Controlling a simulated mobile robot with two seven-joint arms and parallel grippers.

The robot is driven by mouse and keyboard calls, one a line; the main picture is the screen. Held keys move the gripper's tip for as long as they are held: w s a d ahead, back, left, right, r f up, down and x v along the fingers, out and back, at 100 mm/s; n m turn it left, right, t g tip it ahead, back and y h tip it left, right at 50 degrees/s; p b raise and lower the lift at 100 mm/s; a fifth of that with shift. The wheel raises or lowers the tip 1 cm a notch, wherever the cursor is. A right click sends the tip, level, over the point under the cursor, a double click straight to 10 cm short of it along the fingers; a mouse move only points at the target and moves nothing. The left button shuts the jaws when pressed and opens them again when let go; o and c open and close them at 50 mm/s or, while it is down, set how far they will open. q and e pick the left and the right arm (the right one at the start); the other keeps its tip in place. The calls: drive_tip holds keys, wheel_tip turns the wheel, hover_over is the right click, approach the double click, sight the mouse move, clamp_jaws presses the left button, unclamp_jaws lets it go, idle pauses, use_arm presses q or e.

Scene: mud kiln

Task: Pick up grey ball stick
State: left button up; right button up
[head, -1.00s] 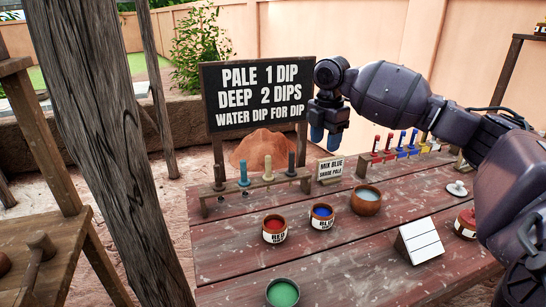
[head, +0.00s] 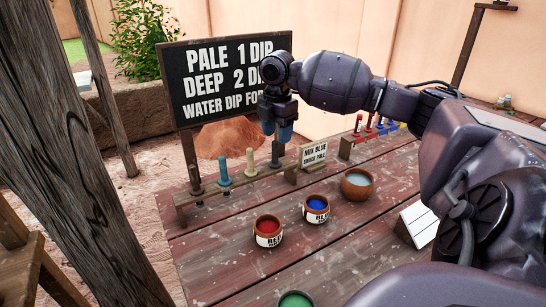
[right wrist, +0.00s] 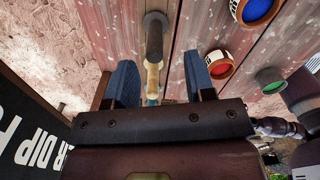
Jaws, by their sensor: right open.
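My right gripper (head: 277,132) is open and empty, fingers down, just above the right-end grey stick. In the right wrist view, a grey-topped stick (right wrist: 154,32) shows between and beyond the two blue fingers (right wrist: 157,68), apart from both. My left gripper is out of view.
A small "Mix blue" sign (head: 314,154) stands right of the rack. A red pot (head: 268,231), blue pot (head: 317,209) and wooden bowl (head: 357,184) stand in front. A large black sign (head: 222,80) rises behind. A wooden post (head: 60,130) is at left.

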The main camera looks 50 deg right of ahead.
sight(275, 141)
drive_tip(key=shift+f, duration=0.55)
drive_tip(key=f, duration=0.1)
drive_tip(key=f+b, duration=0.1)
drive_tip(key=f, duration=0.2)
drive_tip(key=shift+w+f+b, duration=0.1)
drive_tip(key=shift+w+b, duration=0.2)
drive_tip(key=shift+w, duration=0.05)
drive_tip(key=shift+c, duration=0.3)
drive_tip(key=c, duration=0.7)
clamp_jaws()
drive_tip(key=shift+r, duration=0.2)
